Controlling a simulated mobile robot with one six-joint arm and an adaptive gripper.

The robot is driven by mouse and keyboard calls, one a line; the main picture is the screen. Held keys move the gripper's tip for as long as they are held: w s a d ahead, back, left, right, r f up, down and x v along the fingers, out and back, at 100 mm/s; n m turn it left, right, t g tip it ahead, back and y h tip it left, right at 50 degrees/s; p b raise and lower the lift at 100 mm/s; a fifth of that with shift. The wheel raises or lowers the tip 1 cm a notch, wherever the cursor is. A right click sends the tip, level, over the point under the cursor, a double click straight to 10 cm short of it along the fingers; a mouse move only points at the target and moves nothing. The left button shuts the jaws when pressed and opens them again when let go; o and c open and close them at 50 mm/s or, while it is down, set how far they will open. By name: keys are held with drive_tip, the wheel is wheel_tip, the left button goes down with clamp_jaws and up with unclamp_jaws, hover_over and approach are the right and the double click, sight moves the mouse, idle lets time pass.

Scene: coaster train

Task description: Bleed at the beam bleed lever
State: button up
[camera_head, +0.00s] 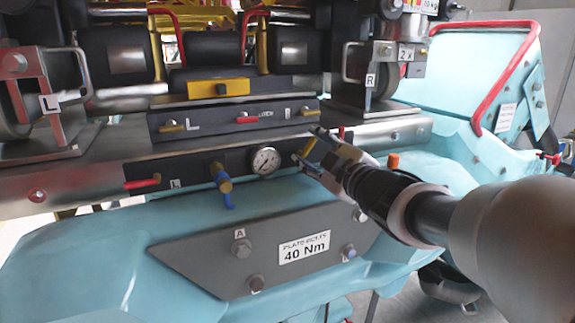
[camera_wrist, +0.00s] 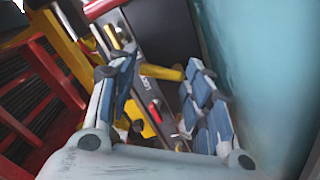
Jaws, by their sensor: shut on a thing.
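A yellow lever (camera_head: 309,145) sits at the right end of the dark lower panel on the beam, just right of the round gauge (camera_head: 264,161). No readable label names it as the beam bleed lever. My gripper (camera_head: 316,156) reaches in from the right and is shut on this yellow lever. In the wrist view, the yellow lever (camera_wrist: 163,72) lies across between the blue-padded fingers of my gripper (camera_wrist: 160,64). The lever's base is partly hidden by the fingers.
A blue valve handle (camera_head: 224,187) and a red lever (camera_head: 142,183) are left of the gauge. Above is a panel with small levers (camera_head: 235,119). A bolted grey plate (camera_head: 215,258) reading 40 Nm is below. An orange cap (camera_head: 393,160) stands close to my arm.

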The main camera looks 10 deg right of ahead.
drive_tip(key=n+b, duration=0.1)
drive_tip(key=n, duration=0.1)
drive_tip(key=n+b, duration=0.2)
drive_tip(key=shift+s+a+r, duration=0.15)
drive_tip(key=shift+a, duration=0.2)
drive_tip(key=shift+s+a+r+n+b, duration=0.1)
drive_tip(key=shift+a+n+b, duration=0.05)
drive_tip(key=shift+n+b, duration=0.55)
drive_tip(key=shift+a+r+n+b, duration=0.1)
drive_tip(key=shift+n+b, duration=0.3)
drive_tip(key=shift+n, duration=0.5)
drive_tip(key=o, duration=1.1)
drive_tip(key=shift+f, duration=0.1)
drive_tip(key=v, duration=1.2)
